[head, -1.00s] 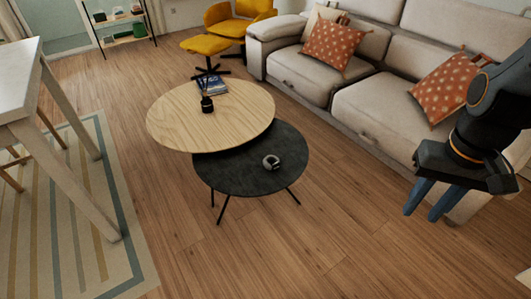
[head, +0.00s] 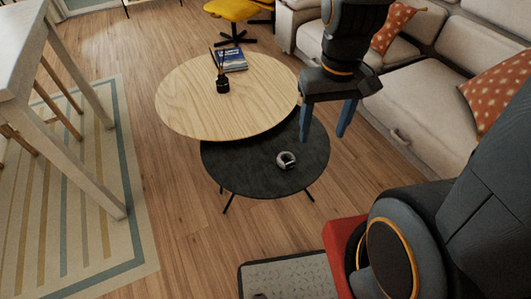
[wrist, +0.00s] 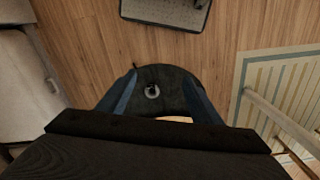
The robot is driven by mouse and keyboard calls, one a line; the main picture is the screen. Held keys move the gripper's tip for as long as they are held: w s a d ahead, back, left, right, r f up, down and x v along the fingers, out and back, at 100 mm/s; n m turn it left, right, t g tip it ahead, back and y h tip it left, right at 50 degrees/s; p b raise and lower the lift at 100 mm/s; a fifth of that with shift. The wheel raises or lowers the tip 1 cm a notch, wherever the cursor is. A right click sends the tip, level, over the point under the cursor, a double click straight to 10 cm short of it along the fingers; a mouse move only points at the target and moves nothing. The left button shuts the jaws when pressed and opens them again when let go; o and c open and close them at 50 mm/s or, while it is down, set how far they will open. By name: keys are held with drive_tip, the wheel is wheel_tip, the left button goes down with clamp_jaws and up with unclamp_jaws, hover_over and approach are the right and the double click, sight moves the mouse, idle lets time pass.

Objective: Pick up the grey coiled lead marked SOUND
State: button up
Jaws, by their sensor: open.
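A small grey coiled lead (head: 286,160) lies on the dark round table (head: 232,178), toward its right side. It also shows in the wrist view (wrist: 152,91), between the fingers near the picture's middle. Any marking on it is too small to read. My gripper (head: 323,137) is open and empty, with its blue fingers pointing down. In the head view it appears above and to the right of the lead, apart from it. In the wrist view the gripper (wrist: 158,76) has one finger on each side of the lead.
A higher round wooden table (head: 180,100) overlaps the dark one and carries a black reed bottle (head: 223,86) and a blue book (head: 231,59). A beige sofa (head: 425,92) stands at the right. A white table (head: 25,60) stands on a striped rug at the left.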

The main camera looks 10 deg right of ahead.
drive_tip(key=o, duration=0.5)
drive_tip(key=w+f+n+b, duration=0.2)
drive_tip(key=w+f+b, duration=0.1)
drive_tip(key=w+f, duration=0.1)
drive_tip(key=w+f+n+b, duration=0.3)
drive_tip(key=w+f, duration=0.1)
drive_tip(key=f, duration=0.2)
drive_tip(key=w+f+n+b, duration=0.2)
drive_tip(key=w+f+b, duration=0.2)
drive_tip(key=f, duration=0.1)
drive_tip(key=shift+w+a+f+n, duration=0.1)
drive_tip(key=shift+w+a+n, duration=0.2)
drive_tip(key=shift+w, duration=0.1)
drive_tip(key=shift+c, duration=0.2)
drive_tip(key=n+b, duration=1)
drive_tip(key=b, duration=0.1)
hover_over(286, 157)
drive_tip(key=f, duration=1.9)
drive_tip(key=shift+s+a+f, duration=0.15)
drive_tip(key=shift+s, duration=0.05)
drive_tip(key=shift+w+f, duration=0.1)
drive_tip(key=shift+f, duration=0.6)
drive_tip(key=shift+d+f+b, duration=0.2)
drive_tip(key=shift+f+b, duration=0.75)
drive_tip(key=shift+f, duration=2.45)
